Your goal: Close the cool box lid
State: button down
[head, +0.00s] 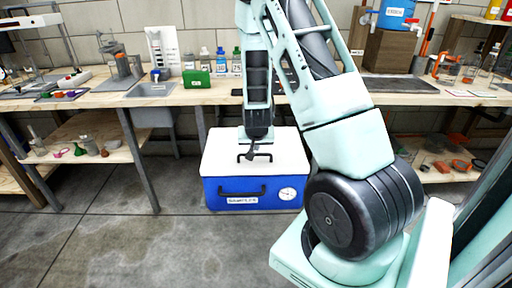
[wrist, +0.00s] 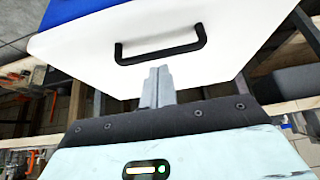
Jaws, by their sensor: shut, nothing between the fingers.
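The cool box (head: 228,193) is blue with a dark front handle, a label and a round dial, and stands on the floor in front of the workbench. Its white lid (head: 222,158) lies flat over the top in the head view, with no gap visible at its front edge. The lid's black handle (wrist: 160,50) shows in the wrist view, above my fingertips in the picture. My gripper (wrist: 158,74) is shut and empty, close to the lid by the handle. Whether the fingers touch the lid cannot be told. In the head view my arm hides part of the lid's right side.
A long wooden workbench (head: 215,95) runs behind the box, with bottles, a green box (head: 196,78) and a sink (head: 152,90) on it. A metal bench leg (head: 138,160) stands left of the box. The concrete floor (head: 110,240) at front left is clear.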

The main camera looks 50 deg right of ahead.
jog(key=p+v, duration=0.2)
jog(key=v, duration=0.9)
jog(key=shift+w+d+r, duration=0.25)
jog(key=shift+r, duration=0.35)
jog(key=s+a+r+n+y+p, duration=0.1)
jog(key=a+r+n+y+p, duration=0.2)
jog(key=a, duration=1.2)
jog(key=s+a+r+n+y+p, duration=0.25)
jog(key=a+r+n, duration=0.35)
jog(key=a, duration=0.9)
jog(key=s+a+r+n+g+p, duration=0.1)
jog(key=s+a+r+n+g, duration=0.1)
jog(key=s, duration=0.6)
jog(key=s+a+r+n+g+p, duration=0.1)
jog(key=s+a+r+n+g, duration=0.1)
jog(key=s+a+r+n, duration=0.3)
jog(key=s+a+n, duration=0.1)
jog(key=s+a, duration=0.2)
jog(key=shift+a, duration=0.35)
